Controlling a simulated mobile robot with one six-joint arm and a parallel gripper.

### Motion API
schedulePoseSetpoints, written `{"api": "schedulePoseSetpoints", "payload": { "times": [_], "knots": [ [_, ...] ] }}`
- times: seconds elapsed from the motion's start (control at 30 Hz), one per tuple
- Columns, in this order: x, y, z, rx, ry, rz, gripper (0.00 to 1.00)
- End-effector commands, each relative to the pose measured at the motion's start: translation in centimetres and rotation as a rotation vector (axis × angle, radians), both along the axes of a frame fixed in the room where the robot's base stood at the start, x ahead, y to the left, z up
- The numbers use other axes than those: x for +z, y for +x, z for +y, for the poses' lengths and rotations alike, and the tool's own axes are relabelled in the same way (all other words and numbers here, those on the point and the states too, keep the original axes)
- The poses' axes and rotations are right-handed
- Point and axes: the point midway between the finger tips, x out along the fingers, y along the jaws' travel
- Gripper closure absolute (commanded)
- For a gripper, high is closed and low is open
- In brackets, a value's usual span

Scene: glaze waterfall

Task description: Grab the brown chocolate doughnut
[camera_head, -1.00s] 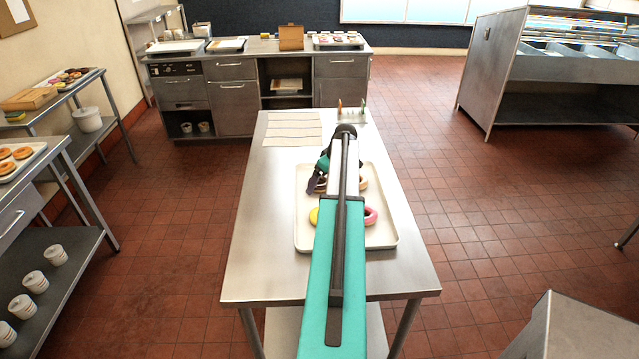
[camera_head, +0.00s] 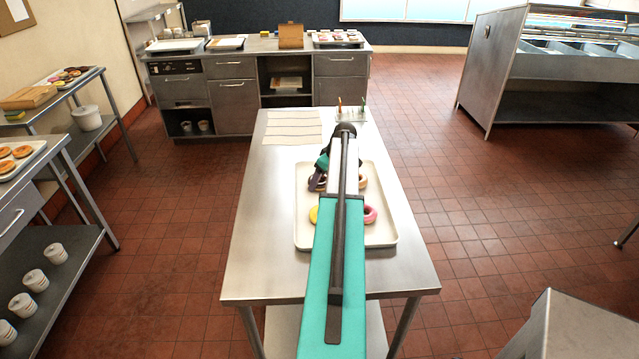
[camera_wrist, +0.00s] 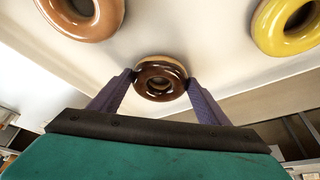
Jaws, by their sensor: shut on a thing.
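The brown chocolate doughnut (camera_wrist: 160,70) has a glossy dark glaze over a paler base. In the wrist view it sits between the two purple fingers of my gripper (camera_wrist: 160,84), with a finger against each side. My gripper is shut on it. In the head view my gripper (camera_head: 320,182) is low over the far left part of the white tray (camera_head: 382,240), and my arm hides much of the doughnut there. I cannot tell whether the doughnut touches the tray.
A lighter caramel doughnut (camera_wrist: 88,20) and a yellow doughnut (camera_wrist: 285,28) lie nearby in the wrist view. A pink doughnut (camera_head: 370,215) is at the tray's right. A striped cloth (camera_head: 292,127) and a small rack (camera_head: 352,113) are at the far table end.

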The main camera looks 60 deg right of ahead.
Motion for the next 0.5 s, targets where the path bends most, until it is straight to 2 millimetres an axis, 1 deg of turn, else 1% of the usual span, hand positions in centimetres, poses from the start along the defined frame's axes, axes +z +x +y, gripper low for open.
{"api": "schedulePoseSetpoints", "payload": {
  "times": [0.27,0.37,0.5],
  "knots": [
    [0.3,0.0,0.0,0.0,0.0,0.0,0.52],
    [0.8,0.0,0.0,0.0,-0.001,-0.001,0.52],
    [1.9,0.0,-0.1,-0.001,-0.002,-0.001,0.52]
  ]
}}
